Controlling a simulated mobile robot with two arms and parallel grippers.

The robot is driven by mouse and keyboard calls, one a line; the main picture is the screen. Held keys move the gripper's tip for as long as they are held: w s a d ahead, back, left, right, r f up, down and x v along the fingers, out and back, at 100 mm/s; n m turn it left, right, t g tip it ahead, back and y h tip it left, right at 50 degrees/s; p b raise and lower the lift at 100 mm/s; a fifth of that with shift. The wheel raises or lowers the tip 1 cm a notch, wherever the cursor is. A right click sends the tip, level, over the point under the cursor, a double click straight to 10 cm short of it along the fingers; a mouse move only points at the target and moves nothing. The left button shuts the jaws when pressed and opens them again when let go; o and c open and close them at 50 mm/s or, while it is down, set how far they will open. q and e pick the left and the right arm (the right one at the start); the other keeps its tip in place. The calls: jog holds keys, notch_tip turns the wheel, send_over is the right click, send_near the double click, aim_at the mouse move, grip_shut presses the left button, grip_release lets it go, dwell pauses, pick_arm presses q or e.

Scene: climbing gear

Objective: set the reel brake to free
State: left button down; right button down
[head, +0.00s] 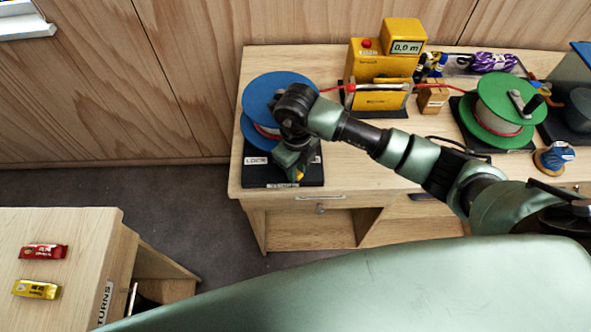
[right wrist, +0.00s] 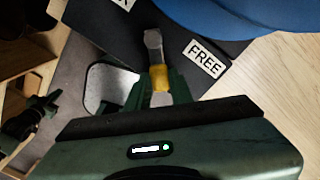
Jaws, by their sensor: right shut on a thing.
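The blue reel (head: 262,98) stands on a black base (head: 262,176) at the left end of the bench. My right gripper (head: 297,172) reaches down over the base's front right part. It is shut on the brake lever (right wrist: 153,42), a metal lever with a yellow grip (right wrist: 160,76). The lever's rounded end lies between the LOCK label, cut off at the top of the right wrist view, and the FREE label (right wrist: 204,58). The LOCK label (head: 257,160) also shows in the head view. My wrist hides most of the lever there.
A green reel (head: 511,108) stands on the right, with a red rope running through a yellow meter (head: 380,97). A blue spool (head: 553,157) and a small wooden block (head: 432,99) stand nearby. A lower table (head: 60,285) at the left holds red and yellow packets.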

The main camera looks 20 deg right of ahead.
jog(key=c, duration=1.2)
grip_release()
jog(key=shift+c, duration=0.2)
jog(key=shift+w+r, duration=0.1)
jog(key=shift+r, duration=0.45)
notch_tip(320, 180, up, 7)
jog(key=shift+f+b, duration=0.1)
jog(key=shift+b, duration=1.05)
